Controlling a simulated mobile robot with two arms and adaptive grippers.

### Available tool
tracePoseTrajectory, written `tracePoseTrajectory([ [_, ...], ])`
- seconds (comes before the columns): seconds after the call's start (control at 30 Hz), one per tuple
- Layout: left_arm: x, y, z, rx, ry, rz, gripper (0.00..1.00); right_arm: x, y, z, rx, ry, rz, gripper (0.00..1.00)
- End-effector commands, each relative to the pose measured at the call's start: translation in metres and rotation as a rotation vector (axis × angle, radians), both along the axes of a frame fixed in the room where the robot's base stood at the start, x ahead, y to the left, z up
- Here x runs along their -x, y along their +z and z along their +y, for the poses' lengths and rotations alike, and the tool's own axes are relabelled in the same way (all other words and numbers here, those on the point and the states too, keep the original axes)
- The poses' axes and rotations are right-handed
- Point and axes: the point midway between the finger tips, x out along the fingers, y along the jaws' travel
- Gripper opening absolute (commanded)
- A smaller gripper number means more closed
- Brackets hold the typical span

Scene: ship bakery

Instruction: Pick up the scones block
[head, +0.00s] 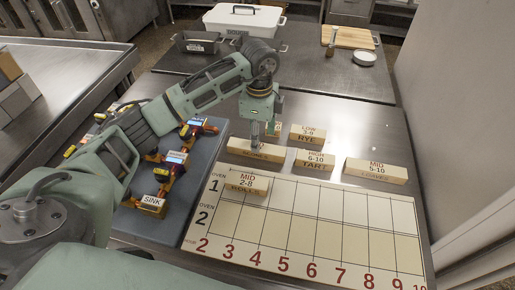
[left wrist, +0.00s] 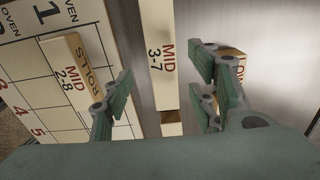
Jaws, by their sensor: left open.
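The scones block (head: 236,147) is a pale wooden block lying on the steel table just behind the oven chart. Its front lettering is partly readable in the head view. My left gripper (head: 256,143) points down over it, with the fingers at the block. In the left wrist view a block marked MID 3-7 (left wrist: 160,45), apparently the scones block, lies between the open fingers of the left gripper (left wrist: 162,98). A gap shows on both sides, and I cannot tell whether either finger touches it. My right gripper is not in view.
The rolls block (head: 247,183) lies on the oven chart (head: 330,225). Rye (head: 307,135), tart (head: 314,159) and loaves (head: 376,171) blocks stand to the right. A blue-grey mat (head: 190,205) with labelled pieces is left. A white bin (head: 244,22) stands at the back.

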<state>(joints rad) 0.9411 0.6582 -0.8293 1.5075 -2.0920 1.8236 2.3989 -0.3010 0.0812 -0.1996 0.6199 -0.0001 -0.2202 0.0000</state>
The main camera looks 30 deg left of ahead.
Motion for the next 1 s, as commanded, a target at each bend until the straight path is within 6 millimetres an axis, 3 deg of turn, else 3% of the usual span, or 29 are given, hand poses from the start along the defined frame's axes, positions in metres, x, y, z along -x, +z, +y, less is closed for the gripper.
tracePoseTrajectory([
  [0.3, -0.002, -0.042, 0.007, 0.000, -0.002, 0.002, 0.53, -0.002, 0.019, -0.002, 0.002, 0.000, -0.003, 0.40],
  [0.6, -0.002, -0.049, 0.007, -0.001, -0.003, -0.001, 0.53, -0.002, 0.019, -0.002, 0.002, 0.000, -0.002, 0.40],
  [1.0, -0.003, -0.049, 0.007, -0.001, -0.003, -0.001, 0.19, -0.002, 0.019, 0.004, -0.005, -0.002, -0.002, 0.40],
])
